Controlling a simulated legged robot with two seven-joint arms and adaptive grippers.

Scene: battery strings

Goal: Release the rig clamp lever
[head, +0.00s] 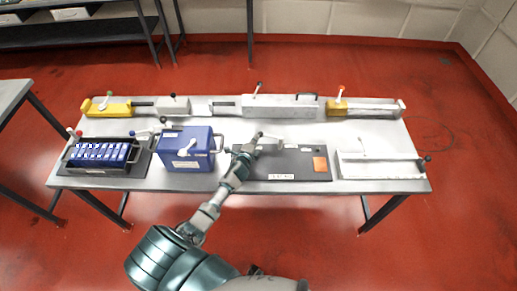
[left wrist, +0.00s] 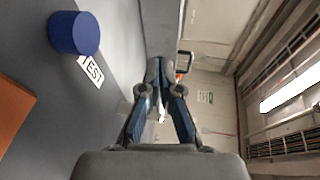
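The dark test rig plate (head: 290,172) lies on the table's front half, with an orange square (head: 320,164) and a label. A grey clamp block (head: 270,146) sits at its back left, with a small dark-tipped lever (head: 259,135) above it. My left gripper (head: 243,152) is at the left end of the clamp, close to the lever; contact cannot be told. In the left wrist view its fingertips (left wrist: 160,66) come together, and nothing shows clearly between them. The plate's TEST label (left wrist: 91,71) and a blue cylinder (left wrist: 74,33) are to their left. My right gripper is out of view.
A blue battery box (head: 186,148) with a lever stands left of my left gripper. A black tray (head: 100,155) of blue cells is farther left. Several lever fixtures, including a long grey one (head: 280,106), line the back. A white tray (head: 380,168) is at right.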

